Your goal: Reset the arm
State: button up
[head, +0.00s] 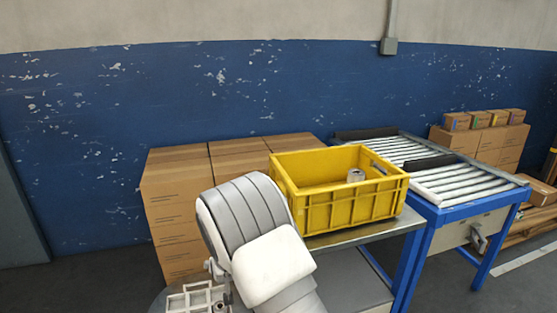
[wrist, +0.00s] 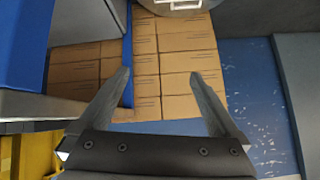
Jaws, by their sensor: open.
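My gripper (wrist: 158,92) shows in the wrist view with its two grey fingers spread wide and nothing between them. Beyond the fingers are stacked cardboard boxes (wrist: 178,55), apart from the gripper. In the head view my white and grey arm rises at the lower middle, in front of the box stack (head: 180,200) and the near side of a yellow crate (head: 345,208). The gripper's fingers cannot be made out in the head view.
More boxes (head: 490,140) are at the far right. A blue wall (head: 150,95) closes off the back.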

jog(key=s+d+r+g, duration=0.1)
jog(key=s+d+r, duration=0.2)
jog(key=d+r, duration=0.3)
jog(key=s+d+r+m, duration=0.1)
jog(key=s+d+r, duration=0.3)
jog(key=r, duration=0.5)
jog(key=s+d+r+g, duration=0.1)
jog(key=s+d+r, duration=0.2)
jog(key=d+r, duration=0.35)
jog(key=s+d+r+h, duration=0.15)
jog(key=s+d, duration=0.25)
jog(key=s, duration=0.4)
jog(key=s+d+r+g, duration=0.1)
jog(key=s+d+r, duration=0.2)
jog(key=s+d, duration=0.35)
jog(key=s+d+r+h, duration=0.1)
jog(key=s+d+r, duration=0.15)
jog(key=s, duration=0.75)
notch_tip(320, 180, up, 27)
jog(key=p, duration=2.7)
jog(key=shift+s+d+r+p, duration=0.15)
jog(key=shift+s+d+p, duration=0.1)
jog(key=shift+s+p, duration=0.2)
jog(key=shift+a, duration=0.1)
